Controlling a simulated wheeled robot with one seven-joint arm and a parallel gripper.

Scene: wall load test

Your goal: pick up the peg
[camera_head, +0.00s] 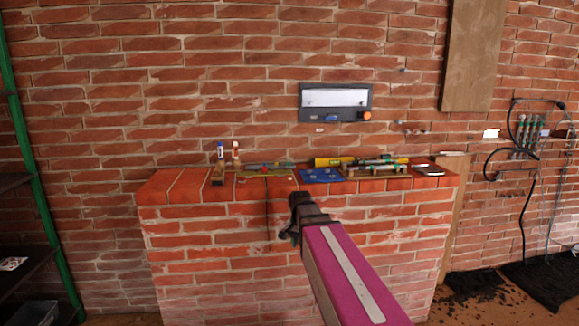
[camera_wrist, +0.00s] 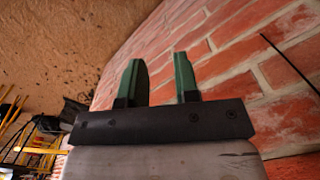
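My gripper (camera_head: 293,222) is in front of the brick ledge's front face, a little below its top. In the wrist view my gripper (camera_wrist: 158,62) has its two green fingers apart, with only brick wall showing between them. I cannot tell for sure which small thing is the peg. Two small upright things stand on the ledge's left part: one with a blue and white top (camera_head: 220,153) and one with a red and white top (camera_head: 236,152). Both are up and left of my gripper and apart from it.
The brick ledge (camera_head: 225,225) also bears a blue mat (camera_head: 318,176), a yellow tube (camera_head: 328,162), and several tools. A thin dark rod or cord (camera_head: 268,222) hangs down its front. A grey panel (camera_head: 336,97) is on the wall above. Black shelves stand at far left.

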